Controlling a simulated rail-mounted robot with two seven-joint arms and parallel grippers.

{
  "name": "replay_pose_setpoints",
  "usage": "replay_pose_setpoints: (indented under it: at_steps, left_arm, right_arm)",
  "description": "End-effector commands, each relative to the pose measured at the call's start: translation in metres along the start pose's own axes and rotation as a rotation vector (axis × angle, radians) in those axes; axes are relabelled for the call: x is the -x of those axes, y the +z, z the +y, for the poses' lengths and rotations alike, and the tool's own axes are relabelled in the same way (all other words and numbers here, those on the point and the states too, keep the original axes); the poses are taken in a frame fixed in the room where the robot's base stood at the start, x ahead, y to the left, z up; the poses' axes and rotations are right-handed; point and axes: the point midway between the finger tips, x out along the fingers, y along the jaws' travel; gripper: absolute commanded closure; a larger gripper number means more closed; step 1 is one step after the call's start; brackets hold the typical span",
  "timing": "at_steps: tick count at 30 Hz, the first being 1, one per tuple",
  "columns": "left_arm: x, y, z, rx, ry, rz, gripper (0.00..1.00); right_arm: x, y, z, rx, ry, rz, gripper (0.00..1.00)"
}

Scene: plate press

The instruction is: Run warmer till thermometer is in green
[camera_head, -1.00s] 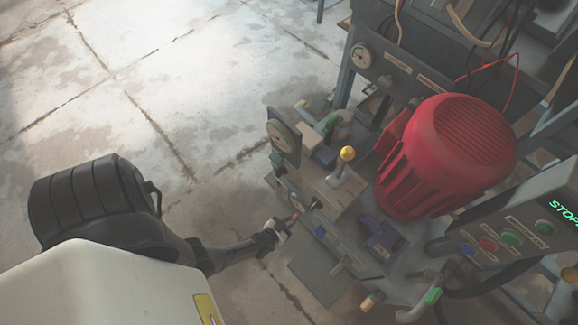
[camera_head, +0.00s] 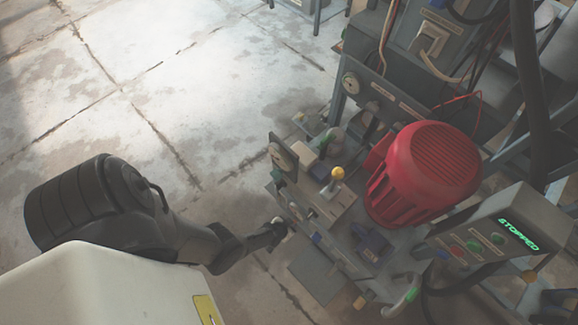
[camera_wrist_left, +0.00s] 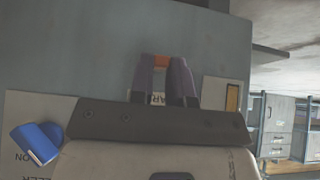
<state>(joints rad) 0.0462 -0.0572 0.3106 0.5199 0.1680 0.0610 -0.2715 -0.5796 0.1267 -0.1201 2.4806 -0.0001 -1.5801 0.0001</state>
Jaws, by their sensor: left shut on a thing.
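My left gripper (camera_head: 281,226) reaches the front panel of the press machine (camera_head: 336,217). In the left wrist view its two fingers (camera_wrist_left: 163,64) are shut on a small orange piece (camera_wrist_left: 161,61) at the grey panel. A partly covered label (camera_wrist_left: 157,99), showing about "AR", lies behind the fingers. To their right is a beige plate (camera_wrist_left: 211,92) with a yellow-orange strip in a dark frame (camera_wrist_left: 232,97); I cannot tell if it is the thermometer. A round dial (camera_head: 282,158) stands at the machine's left end, its reading too small to tell. My right gripper is out of view.
A yellow-knobbed lever (camera_head: 337,173) and a red motor (camera_head: 430,170) stand on the machine. A control box display (camera_head: 518,234) reads "STOPPED" in green. A blue lever (camera_wrist_left: 38,144) sits left of my fingers. The concrete floor (camera_head: 190,90) at left is clear.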

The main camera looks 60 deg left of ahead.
Motion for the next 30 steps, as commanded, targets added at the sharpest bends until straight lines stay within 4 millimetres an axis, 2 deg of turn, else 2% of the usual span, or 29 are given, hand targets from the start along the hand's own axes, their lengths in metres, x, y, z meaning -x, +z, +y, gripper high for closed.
replay_pose_setpoints:
  at_steps: [6, 19, 20, 27, 30]
  left_arm:
    - [0.0014, -0.0031, 0.0005, 0.0, 0.0, -0.044, 1.0]
    - [0.0009, -0.0025, 0.0003, -0.001, 0.0, -0.051, 1.0]
    - [0.0009, -0.0025, 0.0003, -0.001, 0.0, -0.051, 0.81]
    - [0.0009, -0.0024, 0.0002, -0.001, 0.0, -0.051, 0.58]
    - [0.0009, -0.0024, 0.0002, -0.001, 0.0, -0.051, 0.57]
  right_arm:
    - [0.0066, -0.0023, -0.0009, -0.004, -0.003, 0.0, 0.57]
    - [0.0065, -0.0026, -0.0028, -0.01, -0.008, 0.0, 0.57]
    - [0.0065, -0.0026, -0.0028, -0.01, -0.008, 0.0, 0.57]
    - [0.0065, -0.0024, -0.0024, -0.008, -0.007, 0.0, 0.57]
    - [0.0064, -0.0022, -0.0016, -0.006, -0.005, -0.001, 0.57]
